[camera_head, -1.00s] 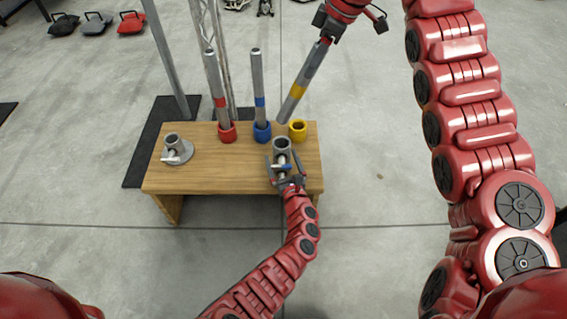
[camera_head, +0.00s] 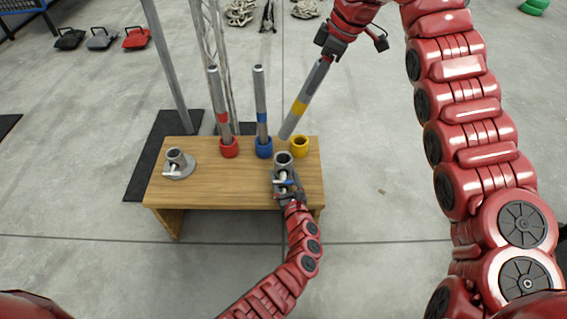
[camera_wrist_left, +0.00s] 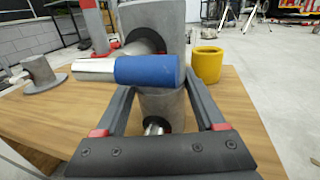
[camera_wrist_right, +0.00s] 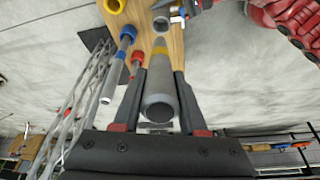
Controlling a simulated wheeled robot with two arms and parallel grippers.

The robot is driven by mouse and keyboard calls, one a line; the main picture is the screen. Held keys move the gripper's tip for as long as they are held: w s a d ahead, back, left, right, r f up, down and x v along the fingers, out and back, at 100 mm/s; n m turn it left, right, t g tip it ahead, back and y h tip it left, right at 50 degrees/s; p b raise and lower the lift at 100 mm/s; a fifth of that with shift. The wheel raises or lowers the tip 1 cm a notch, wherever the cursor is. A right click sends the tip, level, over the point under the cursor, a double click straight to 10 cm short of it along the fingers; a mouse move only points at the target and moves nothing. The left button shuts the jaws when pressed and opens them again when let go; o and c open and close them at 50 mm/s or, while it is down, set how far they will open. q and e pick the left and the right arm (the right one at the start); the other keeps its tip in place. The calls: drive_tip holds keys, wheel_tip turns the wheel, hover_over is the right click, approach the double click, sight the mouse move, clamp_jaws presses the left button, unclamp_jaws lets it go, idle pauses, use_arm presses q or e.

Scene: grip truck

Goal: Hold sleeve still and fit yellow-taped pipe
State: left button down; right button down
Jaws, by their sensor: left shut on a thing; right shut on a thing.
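The yellow-taped pipe (camera_head: 303,98) is a grey tube with a yellow band, held tilted by my right gripper (camera_head: 325,58) near its upper end. Its lower end hangs above the table's back right, near the yellow ring holder (camera_head: 300,146). In the right wrist view the pipe (camera_wrist_right: 159,95) lies between the shut fingers. The grey sleeve (camera_head: 283,160) stands at the table's right front. My left gripper (camera_head: 287,186) is shut on the sleeve. In the left wrist view the sleeve (camera_wrist_left: 162,103) is between the fingers, with a blue-handled lever (camera_wrist_left: 147,69) across it.
Red-taped (camera_head: 219,105) and blue-taped (camera_head: 261,105) pipes stand in the red and blue holders on the wooden table (camera_head: 225,193). A flanged fitting (camera_head: 178,163) sits at the table's left. A metal post and truss rise behind the table.

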use_arm(q)
unclamp_jaws()
